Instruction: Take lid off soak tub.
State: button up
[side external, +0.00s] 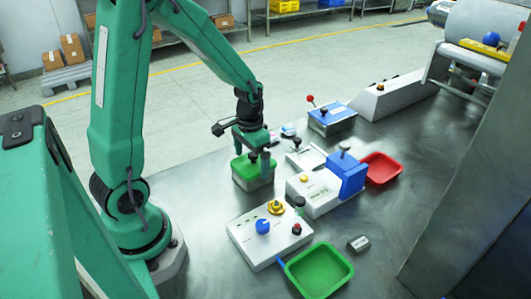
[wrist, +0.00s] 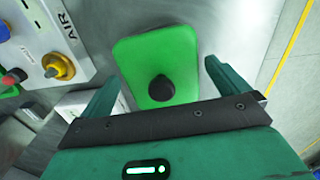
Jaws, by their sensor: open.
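The soak tub (side external: 254,184) is a small grey box on the metal bench, directly under my gripper in the side view. Its green lid (side external: 241,165) sits on top. In the side view the gripper hides the knob.
A white control box (side external: 270,236) with a blue knob stands in front. A green tray (side external: 319,271) and red tray (side external: 381,168) lie to the right. A white and blue device (side external: 314,192) stands close right of the tub. Bare bench lies left of the tub.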

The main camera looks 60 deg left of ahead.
aim_at(252, 156)
dwell(0.4)
jog(key=c, duration=0.8)
jog(key=shift+r, duration=0.15)
jog(key=shift+r, duration=0.75)
jog(key=r, duration=0.3)
jog(key=shift+d, duration=0.4)
jog(key=s+d+r, duration=0.1)
jog(key=d+r, duration=0.1)
jog(key=d, duration=0.1)
jog(key=s+d+r, duration=0.1)
jog(key=d+r, duration=0.1)
jog(key=d, duration=0.2)
jog(key=s+d+r, duration=0.1)
jog(key=d+r, duration=0.1)
jog(key=d, duration=0.1)
jog(key=shift+s+d+r, duration=0.15)
jog(key=shift+d, duration=0.05)
